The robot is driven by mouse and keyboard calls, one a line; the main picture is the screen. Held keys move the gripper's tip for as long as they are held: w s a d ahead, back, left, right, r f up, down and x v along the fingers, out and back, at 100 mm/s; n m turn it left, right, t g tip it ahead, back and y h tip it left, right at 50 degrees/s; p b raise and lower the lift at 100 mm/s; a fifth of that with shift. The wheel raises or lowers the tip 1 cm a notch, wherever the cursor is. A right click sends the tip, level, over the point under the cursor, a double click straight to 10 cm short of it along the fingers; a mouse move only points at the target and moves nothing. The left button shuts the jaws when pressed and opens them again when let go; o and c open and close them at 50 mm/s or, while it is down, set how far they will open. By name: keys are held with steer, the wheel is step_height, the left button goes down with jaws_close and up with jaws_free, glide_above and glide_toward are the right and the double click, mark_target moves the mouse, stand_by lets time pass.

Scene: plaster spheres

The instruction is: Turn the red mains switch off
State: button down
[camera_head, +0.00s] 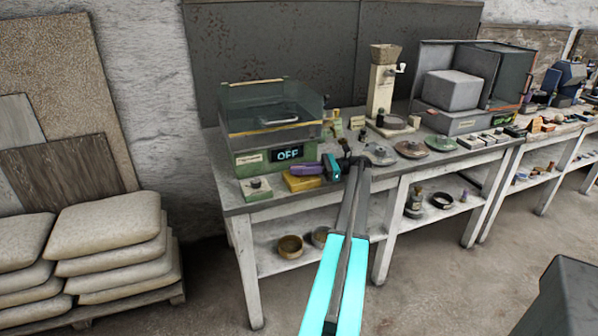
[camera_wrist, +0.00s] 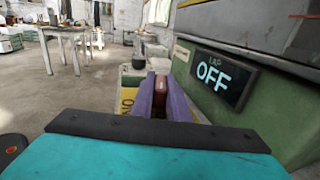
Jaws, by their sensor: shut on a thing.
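My gripper (camera_head: 294,170) reaches in at the front left of the workbench, its purple fingers over a yellow switch box (camera_head: 303,183). In the wrist view, the purple fingers (camera_wrist: 161,77) are closed around a reddish-brown piece, the red mains switch (camera_wrist: 160,86), above the yellow box (camera_wrist: 127,101). The fingers hide most of the switch, and I cannot tell its exact tilt. The display beside it (camera_wrist: 217,75) reads OFF, and the same display (camera_head: 288,154) reads OFF in the head view, on the green machine front.
A glass-sided machine (camera_head: 270,115) stands directly behind the yellow box. A small pale green box with a knob (camera_head: 256,188) sits to its left. Round discs (camera_head: 411,149) lie to the right of my arm. Stacked sacks (camera_head: 110,240) stand at the left, off the bench.

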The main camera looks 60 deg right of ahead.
steer(key=shift+s+a+f, duration=0.1)
steer(key=c, duration=1.7)
jaws_free()
steer(key=shift+r, duration=0.25)
